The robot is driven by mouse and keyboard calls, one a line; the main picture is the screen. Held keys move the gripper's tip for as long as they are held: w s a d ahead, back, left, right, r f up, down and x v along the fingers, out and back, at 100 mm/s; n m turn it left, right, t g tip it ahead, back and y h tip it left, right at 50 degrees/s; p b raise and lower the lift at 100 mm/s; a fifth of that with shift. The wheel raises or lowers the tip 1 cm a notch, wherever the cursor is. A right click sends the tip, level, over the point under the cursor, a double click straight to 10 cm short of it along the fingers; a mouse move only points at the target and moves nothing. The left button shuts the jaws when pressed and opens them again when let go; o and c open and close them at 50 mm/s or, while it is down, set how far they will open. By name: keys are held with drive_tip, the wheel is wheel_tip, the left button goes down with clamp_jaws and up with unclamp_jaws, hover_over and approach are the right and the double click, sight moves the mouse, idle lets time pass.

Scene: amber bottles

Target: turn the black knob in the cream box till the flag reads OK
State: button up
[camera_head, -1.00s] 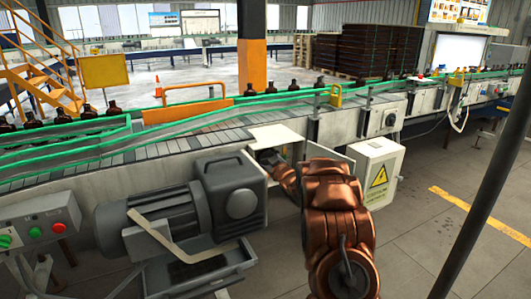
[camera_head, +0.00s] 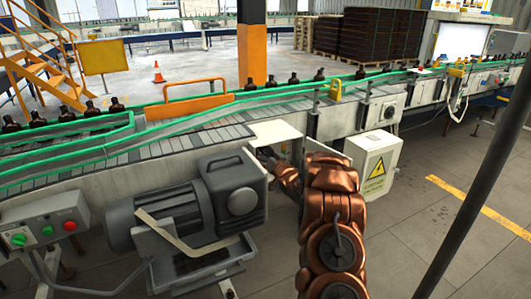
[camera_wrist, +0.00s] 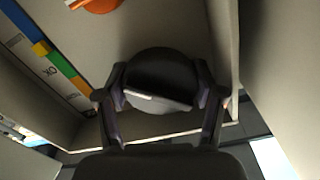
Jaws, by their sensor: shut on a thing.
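The black knob (camera_wrist: 160,78) fills the middle of the wrist view, round with a bar across its face and a pale line on it. My gripper (camera_wrist: 160,92) is shut on it, one finger on each side. It sits inside the open cream box (camera_head: 277,131), where my gripper (camera_head: 268,156) reaches in in the head view. A strip (camera_wrist: 50,58) of blue, yellow and green bands with OK lettering runs along the left in the wrist view. An orange part (camera_wrist: 96,4), cut off by the top edge, may belong to the flag; its reading cannot be told.
A grey motor (camera_head: 190,205) stands close left of my arm. A cream cabinet part with a yellow warning sign (camera_head: 376,168) is to the right. The conveyor (camera_head: 190,143) with amber bottles runs behind. A dark pole (camera_head: 480,170) crosses the right; open floor lies between.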

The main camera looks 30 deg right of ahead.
idle(0.4)
drive_tip(key=o, duration=0.9)
drive_tip(key=shift+s+a, duration=0.15)
drive_tip(key=shift+s, duration=1.85)
drive_tip(key=shift+s+a, duration=0.2)
drive_tip(key=shift+s, duration=1.8)
drive_tip(key=shift+s+a, duration=0.15)
drive_tip(key=shift+s, duration=1.85)
